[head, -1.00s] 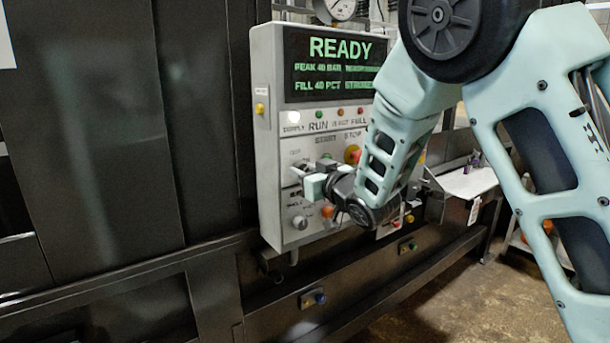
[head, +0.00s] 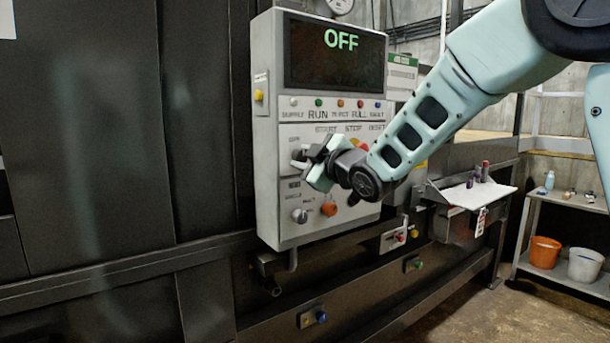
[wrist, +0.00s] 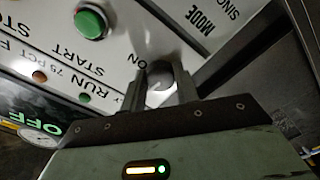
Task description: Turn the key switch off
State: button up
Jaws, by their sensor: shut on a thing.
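The key switch (head: 297,157) is on the left of the grey control panel (head: 265,200), below the lamp row. My gripper (head: 308,160) is at it and hides most of it in the head view. In the wrist view the two fingers (wrist: 162,92) are shut on either side of the round key switch (wrist: 160,76), near the "ON" label. The gripper is rolled at a slant. The display (head: 335,52) reads "OFF".
A green start button (wrist: 91,22) is near the fingers. The orange knob (head: 329,209) and grey mode selector (head: 300,216) are below the gripper. A side shelf (head: 470,195) and buckets (head: 545,252) are at the right.

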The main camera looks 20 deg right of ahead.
jog(key=shift+n+b, duration=1)
jog(key=shift+b, duration=0.05)
jog(key=o, duration=1)
jog(key=shift+c, duration=0.2)
jog(key=shift+s, duration=0.1)
jog(key=b+v, duration=0.2)
jog(key=v, duration=1.5)
